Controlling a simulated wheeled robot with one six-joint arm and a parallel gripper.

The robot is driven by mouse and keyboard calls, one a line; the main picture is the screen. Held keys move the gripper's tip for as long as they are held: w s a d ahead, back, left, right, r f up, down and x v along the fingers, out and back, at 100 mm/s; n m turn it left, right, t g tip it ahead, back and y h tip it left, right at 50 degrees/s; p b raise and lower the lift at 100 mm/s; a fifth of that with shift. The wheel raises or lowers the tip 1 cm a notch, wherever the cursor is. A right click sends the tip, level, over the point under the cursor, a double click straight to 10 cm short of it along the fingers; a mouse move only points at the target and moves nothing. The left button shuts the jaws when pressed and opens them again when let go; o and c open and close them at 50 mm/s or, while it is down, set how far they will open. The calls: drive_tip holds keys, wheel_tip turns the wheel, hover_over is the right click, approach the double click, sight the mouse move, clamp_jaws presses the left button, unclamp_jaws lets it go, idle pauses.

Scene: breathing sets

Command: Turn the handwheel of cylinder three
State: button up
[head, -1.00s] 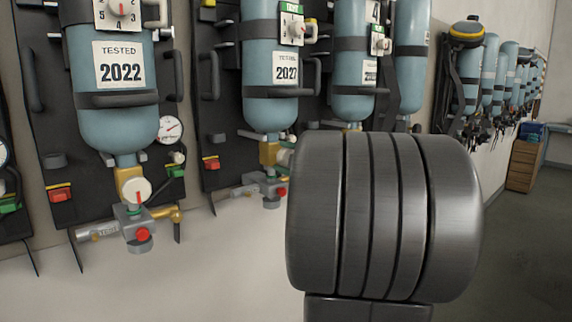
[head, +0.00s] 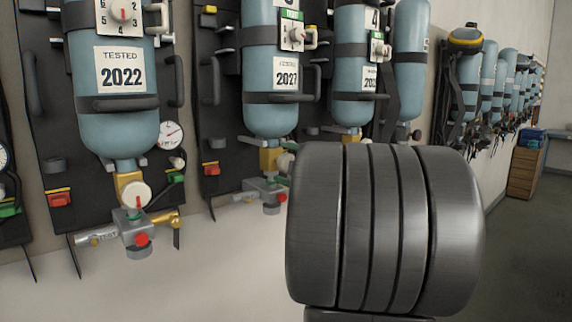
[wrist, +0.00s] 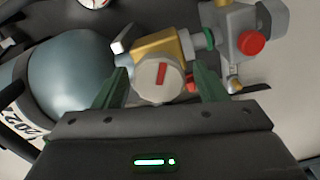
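In the wrist view a round white handwheel (wrist: 158,84) with a red mark sits on a brass valve (wrist: 163,44) below a blue cylinder (wrist: 68,72). My gripper (wrist: 162,76) is open. Its green fingers stand on either side of the handwheel, with some room visible between them and its rim. Whether they touch it cannot be told.
A grey valve block with a red button (wrist: 251,43) lies close beyond the right finger. More cylinders (head: 352,105) line the wall towards the right. A wooden cabinet (head: 524,172) stands far right. The floor (head: 530,260) there is clear.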

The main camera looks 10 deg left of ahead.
drive_tip(key=shift+d, duration=0.1)
drive_tip(key=v, duration=1.3)
drive_tip(key=shift+s+d+b, duration=0.15)
drive_tip(key=shift+s+b, duration=0.15)
idle(6.3)
